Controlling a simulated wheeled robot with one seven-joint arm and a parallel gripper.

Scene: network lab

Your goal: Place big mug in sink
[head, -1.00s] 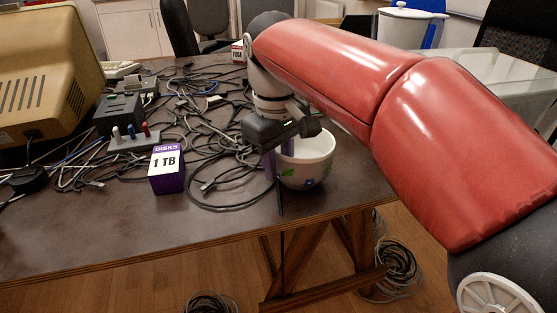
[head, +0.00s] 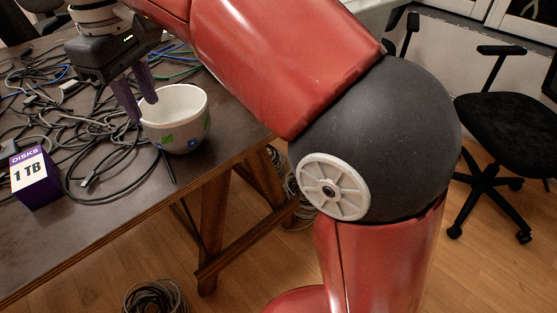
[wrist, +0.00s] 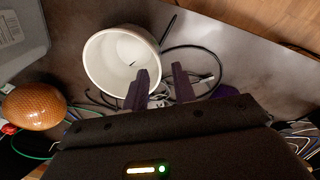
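The big mug (head: 177,122) is a wide white cup with green and blue marks, standing upright near the table's front right corner. It also shows in the wrist view (wrist: 102,65), open side towards the camera and empty apart from a small dark mark. My gripper (head: 136,92) is open, its two purple fingers pointing down at the mug's left rim. In the wrist view (wrist: 160,78) one fingertip overlaps the mug's rim and the other is outside it, with a clear gap between. I cannot tell whether either finger touches the mug. No sink is in view.
Tangled cables (head: 95,135) cover the table (head: 90,235) left of the mug. A purple "1 TB" disks box (head: 35,178) stands there. An orange ball (wrist: 35,107) and a grey item (wrist: 18,30) show in the wrist view. A black office chair (head: 515,125) stands at right.

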